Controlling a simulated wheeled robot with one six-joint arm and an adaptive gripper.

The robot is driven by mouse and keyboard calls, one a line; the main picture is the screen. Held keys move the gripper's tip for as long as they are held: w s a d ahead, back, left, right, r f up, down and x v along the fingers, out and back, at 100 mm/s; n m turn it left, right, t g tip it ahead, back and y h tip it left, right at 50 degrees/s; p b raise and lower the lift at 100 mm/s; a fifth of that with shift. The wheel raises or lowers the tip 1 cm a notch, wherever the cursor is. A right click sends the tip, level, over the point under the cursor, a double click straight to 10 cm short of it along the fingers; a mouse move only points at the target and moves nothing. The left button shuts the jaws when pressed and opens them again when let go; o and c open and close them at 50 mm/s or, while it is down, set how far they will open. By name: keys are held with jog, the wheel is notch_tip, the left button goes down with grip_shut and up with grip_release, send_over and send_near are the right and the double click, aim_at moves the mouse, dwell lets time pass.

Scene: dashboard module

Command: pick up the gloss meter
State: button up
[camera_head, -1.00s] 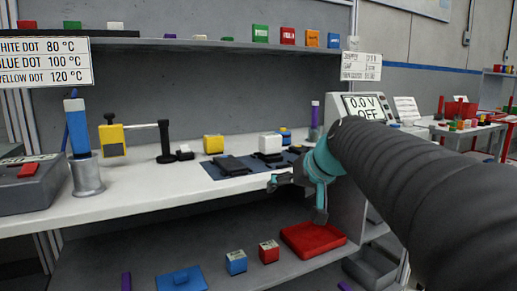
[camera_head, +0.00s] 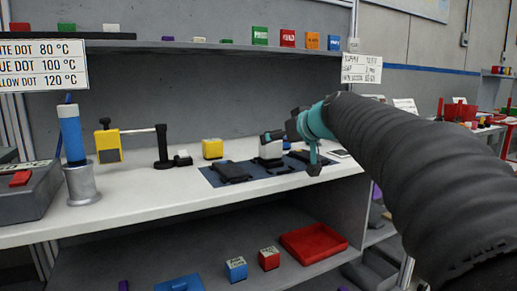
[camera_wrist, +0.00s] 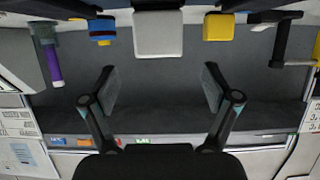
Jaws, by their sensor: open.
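A white block-shaped device (camera_head: 271,150), which may be the gloss meter, sits on a dark mat (camera_head: 211,178) on the bench. No readable label confirms this. In the wrist view the white block (camera_wrist: 158,34) is centred between and beyond the fingertips. My gripper (camera_head: 293,153) is over the bench beside the white block and hides part of it in the head view. In the wrist view my gripper (camera_wrist: 158,72) has its fingers wide apart with nothing between them.
Flat black items (camera_head: 233,172) lie on the mat. A yellow box (camera_head: 212,148) stands left of it, also seen in the wrist view (camera_wrist: 218,27). A purple-handled tool (camera_wrist: 53,66) stands on the other side. A shelf (camera_head: 200,47) runs above; a red tray (camera_head: 313,244) lies below.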

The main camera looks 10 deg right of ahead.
aim_at(271, 150)
jog(key=shift+p+x, duration=0.6)
jog(key=shift+x, duration=2.6)
jog(key=shift+d, duration=0.1)
jog(key=c, duration=1.3)
jog(key=shift+c, duration=0.8)
jog(key=shift+r, duration=0.15)
